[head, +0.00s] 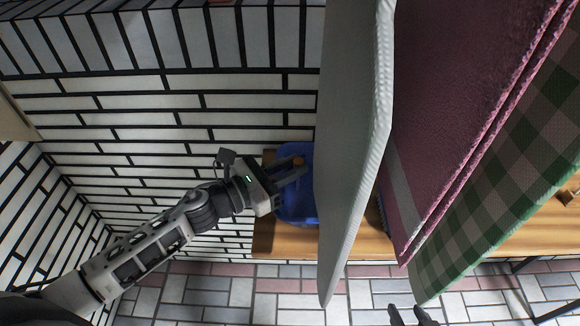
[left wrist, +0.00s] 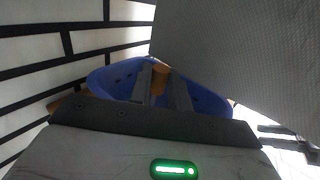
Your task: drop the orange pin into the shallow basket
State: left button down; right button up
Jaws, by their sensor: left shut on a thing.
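The orange pin (head: 298,161) is held between the fingertips of my left gripper (head: 296,166); in the left wrist view the pin (left wrist: 158,84) shows between the two fingers. The blue shallow basket (head: 298,211) lies beneath and around the fingers as seen from above, and its rim also shows in the left wrist view (left wrist: 105,77). The height of the pin over the basket floor is hard to tell. My right gripper (head: 406,309) is at the bottom edge, with two dark fingertips apart and nothing seen between them.
A white cloth (head: 350,120) hangs just right of the basket and hides part of it. A pink towel (head: 450,110) and a green checked cloth (head: 500,190) hang further right. A wooden bench (head: 275,243) bears the basket. The white brick wall (head: 130,110) is on the left.

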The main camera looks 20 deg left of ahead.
jog(key=shift+f, duration=0.1)
pick_arm(q)
jog(key=shift+f+b, duration=0.6)
jog(key=shift+b, duration=0.1)
pick_arm(e)
jog(key=shift+f, duration=0.45)
pick_arm(q)
jog(key=c, duration=1.6)
grip_release()
pick_arm(e)
jog(key=shift+w+a+r, duration=0.1)
jog(key=shift+w+r, duration=0.05)
jog(key=shift+r, duration=0.25)
pick_arm(q)
jog(key=shift+r, duration=0.1)
